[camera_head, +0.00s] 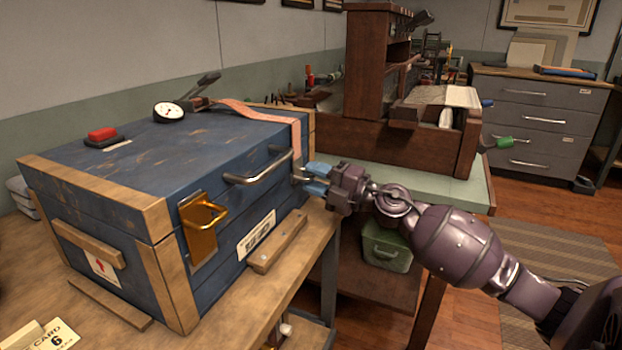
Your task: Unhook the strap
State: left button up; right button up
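A pinkish strap (262,113) runs across the top of a blue wooden box (120,190) and bends down over its front edge near the right corner. Its lower end hangs beside the right end of a curved metal handle (260,173). My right gripper (314,179) comes in from the right, its blue fingertips at the strap's lower end. A small metallic piece shows by the fingertips; whether they grip it is too small to tell. A brass latch (200,225) sits on the box front. My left gripper is not in view.
On the box lid are a red button (103,134), a round gauge (168,112) and a dark lever clamp (198,92). The box stands on a wooden bench (250,300). A green-topped table (430,188) with a wooden organizer (350,125) is behind my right arm.

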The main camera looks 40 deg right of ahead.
jog(key=shift+w+a+r, duration=0.1)
jog(key=shift+w+a, duration=0.05)
jog(key=shift+w, duration=0.15)
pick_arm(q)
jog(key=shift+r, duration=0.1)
pick_arm(e)
grip_shut()
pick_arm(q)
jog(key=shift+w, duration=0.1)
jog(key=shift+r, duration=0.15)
pick_arm(e)
jog(key=shift+r, duration=0.2)
jog(key=shift+r+p, duration=0.15)
jog(key=shift+p, duration=0.2)
pick_arm(q)
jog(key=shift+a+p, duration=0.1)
jog(key=shift+p, duration=0.3)
